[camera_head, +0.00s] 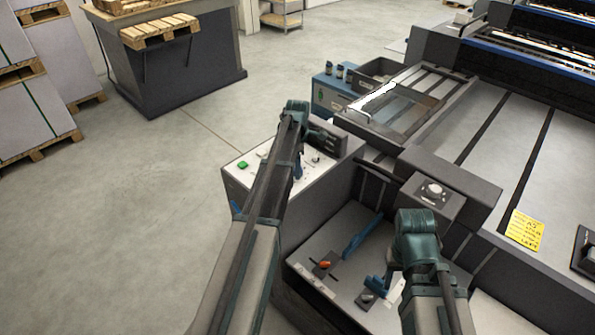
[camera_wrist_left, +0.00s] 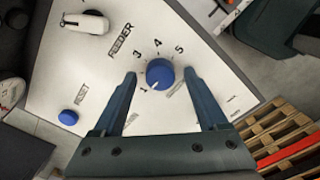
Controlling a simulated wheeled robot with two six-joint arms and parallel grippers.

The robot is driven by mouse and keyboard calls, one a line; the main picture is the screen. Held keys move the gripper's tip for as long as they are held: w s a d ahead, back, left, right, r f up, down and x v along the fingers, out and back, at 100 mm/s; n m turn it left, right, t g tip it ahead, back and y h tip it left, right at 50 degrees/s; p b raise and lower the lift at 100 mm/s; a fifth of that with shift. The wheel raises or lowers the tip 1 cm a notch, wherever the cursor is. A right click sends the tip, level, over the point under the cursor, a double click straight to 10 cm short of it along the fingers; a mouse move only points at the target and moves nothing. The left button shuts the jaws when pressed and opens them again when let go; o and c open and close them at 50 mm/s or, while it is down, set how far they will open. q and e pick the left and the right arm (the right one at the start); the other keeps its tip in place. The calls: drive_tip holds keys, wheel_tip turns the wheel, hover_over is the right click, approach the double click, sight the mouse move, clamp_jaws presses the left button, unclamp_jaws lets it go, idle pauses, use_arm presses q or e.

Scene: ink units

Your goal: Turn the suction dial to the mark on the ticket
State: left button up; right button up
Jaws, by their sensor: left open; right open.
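The blue dial (camera_wrist_left: 159,73) sits on a white panel marked FEEDER, ringed by numbers; 3, 4 and 5 are readable. Its white pointer line faces lower left, close to the 1. A small label beside it is too blurred to read. My left gripper (camera_wrist_left: 165,95) is open, its fingers on either side of the dial; contact cannot be told. In the head view my left gripper (camera_head: 298,166) is over the white panel and its arm hides part of it. The yellow ticket (camera_head: 525,231) lies at right; its writing is too small to read surely. My right gripper (camera_head: 378,283) is open above the lower grey panel.
The white panel also carries a white knob (camera_wrist_left: 88,22) and a small blue button (camera_wrist_left: 68,117). A green button (camera_head: 243,165) shows on it in the head view. An orange-red knob (camera_head: 325,264) is on the lower panel, and another dial (camera_head: 433,190) on a grey box.

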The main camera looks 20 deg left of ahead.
use_arm(q)
clamp_jaws()
idle(0.4)
drive_tip(key=shift+m, duration=0.4)
drive_tip(key=m, duration=1.2)
drive_tip(key=shift+m, duration=0.4)
drive_tip(key=m, duration=1.3)
